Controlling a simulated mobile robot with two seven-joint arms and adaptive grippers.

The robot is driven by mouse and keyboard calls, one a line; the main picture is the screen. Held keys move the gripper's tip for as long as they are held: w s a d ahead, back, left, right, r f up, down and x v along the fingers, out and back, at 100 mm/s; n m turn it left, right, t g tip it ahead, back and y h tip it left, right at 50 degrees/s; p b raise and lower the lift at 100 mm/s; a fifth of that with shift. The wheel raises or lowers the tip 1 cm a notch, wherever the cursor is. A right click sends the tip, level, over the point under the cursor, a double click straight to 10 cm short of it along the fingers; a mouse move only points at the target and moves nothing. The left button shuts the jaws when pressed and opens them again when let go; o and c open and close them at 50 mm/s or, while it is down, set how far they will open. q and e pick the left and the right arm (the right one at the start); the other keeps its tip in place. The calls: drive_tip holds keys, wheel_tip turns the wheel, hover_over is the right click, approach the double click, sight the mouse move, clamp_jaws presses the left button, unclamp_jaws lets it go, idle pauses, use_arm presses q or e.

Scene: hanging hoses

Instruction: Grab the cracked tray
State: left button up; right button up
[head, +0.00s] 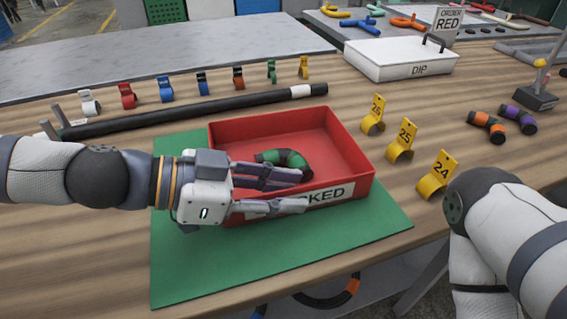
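The red tray (345,145) lies on a green mat (280,255). The white label on its near wall is partly covered by my gripper, and the letters "KED" show. A short curved hose piece (290,160), black and green, is inside the tray. My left gripper (303,190) is at the tray's near left side. Its fingers are apart, one above the near rim and one in front of the labelled wall. Whether they touch the wall is unclear. My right arm shows at the lower right; its gripper is out of view.
A black hose (200,112) lies behind the tray, with several coloured clips beyond it. Yellow numbered clips (402,142) stand close to the tray's right. A white DIP box (400,57) stands farther back. Orange and purple hose pieces (487,126) lie at the right.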

use_arm(q)
drive_tip(key=shift+w+d+f, duration=0.15)
drive_tip(key=shift+d, duration=0.2)
clamp_jaws()
